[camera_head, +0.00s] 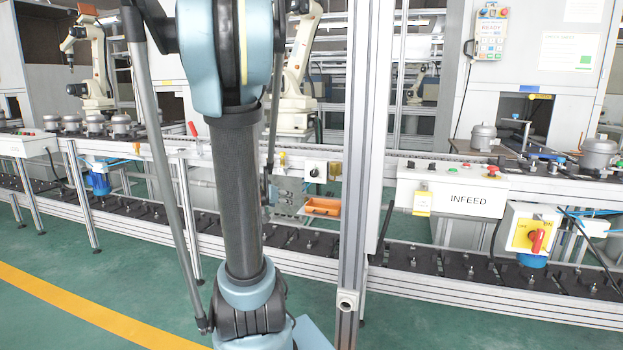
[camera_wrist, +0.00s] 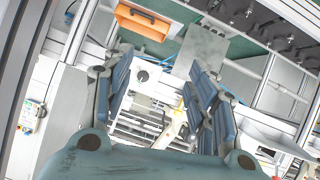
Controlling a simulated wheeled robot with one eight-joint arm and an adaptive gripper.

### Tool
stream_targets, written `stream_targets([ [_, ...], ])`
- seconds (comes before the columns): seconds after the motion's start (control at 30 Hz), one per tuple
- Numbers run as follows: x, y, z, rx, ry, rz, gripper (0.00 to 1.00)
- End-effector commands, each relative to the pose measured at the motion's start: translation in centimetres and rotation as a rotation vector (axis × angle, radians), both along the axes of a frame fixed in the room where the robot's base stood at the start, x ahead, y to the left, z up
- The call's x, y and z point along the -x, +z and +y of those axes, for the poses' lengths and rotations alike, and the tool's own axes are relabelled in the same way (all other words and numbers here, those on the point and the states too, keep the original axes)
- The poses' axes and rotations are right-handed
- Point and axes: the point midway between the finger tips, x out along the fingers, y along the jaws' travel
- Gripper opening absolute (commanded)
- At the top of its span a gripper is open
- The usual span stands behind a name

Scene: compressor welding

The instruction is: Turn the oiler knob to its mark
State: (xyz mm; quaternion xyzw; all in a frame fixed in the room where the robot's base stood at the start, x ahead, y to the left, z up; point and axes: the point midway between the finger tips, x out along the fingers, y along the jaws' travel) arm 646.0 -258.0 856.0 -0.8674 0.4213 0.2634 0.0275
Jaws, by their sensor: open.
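A small black round knob (camera_wrist: 141,76) sits on a white box face in the wrist view, between my gripper's fingers as seen from the wrist. It may be the oiler knob; no label is readable. My gripper (camera_wrist: 160,66) is open and empty, with one blue-grey finger on each side of the knob. The knob looks farther away than the fingertips. Any mark beside it is too small to tell.
An orange bin (camera_head: 322,207) hangs below the box; it also shows in the wrist view (camera_wrist: 143,20). A metal post (camera_head: 362,140) stands right of my arm. The INFEED panel (camera_head: 468,199) and a red rotary switch (camera_head: 537,240) are farther right. Green floor is clear in front.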

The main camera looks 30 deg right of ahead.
Motion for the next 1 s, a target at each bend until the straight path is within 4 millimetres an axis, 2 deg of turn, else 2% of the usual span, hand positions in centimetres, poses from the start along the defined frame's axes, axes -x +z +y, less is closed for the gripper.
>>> stream_targets([
  [0.03, -0.8, 0.3, -1.2, 0.023, -0.015, -0.033, 0.53],
  [0.2, -3.2, 1.4, -4.7, 0.105, -0.042, -0.151, 0.53],
  [0.53, -7.0, 1.7, -10.1, 0.231, -0.024, -0.338, 0.53],
  [0.8, -8.7, 0.3, -12.6, 0.281, 0.024, -0.419, 0.53],
  [1.0, -9.1, -0.3, -13.2, 0.289, 0.044, -0.439, 0.53],
])
